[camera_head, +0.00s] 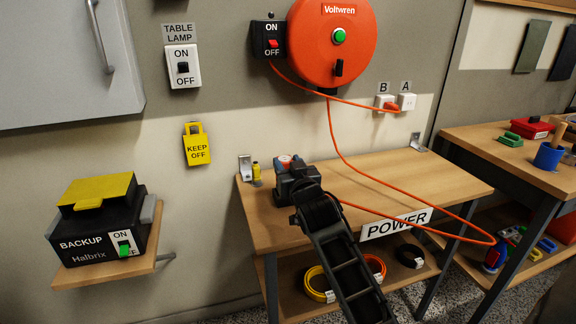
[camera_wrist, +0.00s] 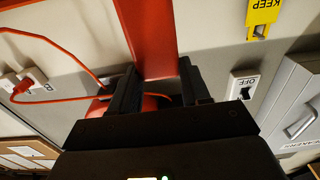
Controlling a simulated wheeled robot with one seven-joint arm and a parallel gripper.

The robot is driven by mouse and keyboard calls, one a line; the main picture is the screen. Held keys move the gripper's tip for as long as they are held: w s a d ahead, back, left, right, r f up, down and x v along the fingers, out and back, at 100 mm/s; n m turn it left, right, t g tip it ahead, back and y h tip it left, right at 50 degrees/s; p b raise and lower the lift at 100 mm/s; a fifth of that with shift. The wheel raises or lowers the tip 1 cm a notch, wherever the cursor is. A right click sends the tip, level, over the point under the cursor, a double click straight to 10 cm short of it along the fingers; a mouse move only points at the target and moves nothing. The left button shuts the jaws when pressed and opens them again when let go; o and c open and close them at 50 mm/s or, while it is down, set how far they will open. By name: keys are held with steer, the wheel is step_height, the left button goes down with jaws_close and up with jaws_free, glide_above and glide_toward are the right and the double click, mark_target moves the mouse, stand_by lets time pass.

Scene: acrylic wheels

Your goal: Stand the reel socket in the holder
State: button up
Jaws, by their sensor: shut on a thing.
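The orange-red reel socket (camera_wrist: 147,40) is between the two fingers of my gripper (camera_wrist: 157,85) in the wrist view, reaching past the fingertips. The orange cable (camera_head: 470,238) hangs from the red Voltwren reel (camera_head: 331,40), loops past the shelf's front edge and runs back to my gripper. I cannot make out the holder; my gripper and arm cover part of the shelf.
The shelf (camera_head: 390,175) is mostly clear right of my gripper. A small yellow item (camera_head: 256,171) stands by its back left bracket. Wall sockets (camera_head: 395,103) hold a plugged orange lead. A backup box (camera_head: 105,225) stands at left. A workbench (camera_head: 500,150) stands at right.

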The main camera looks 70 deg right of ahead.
steer(key=shift+f+b, duration=1.2)
steer(key=shift+f, duration=0.15)
steer(key=o, duration=1.3)
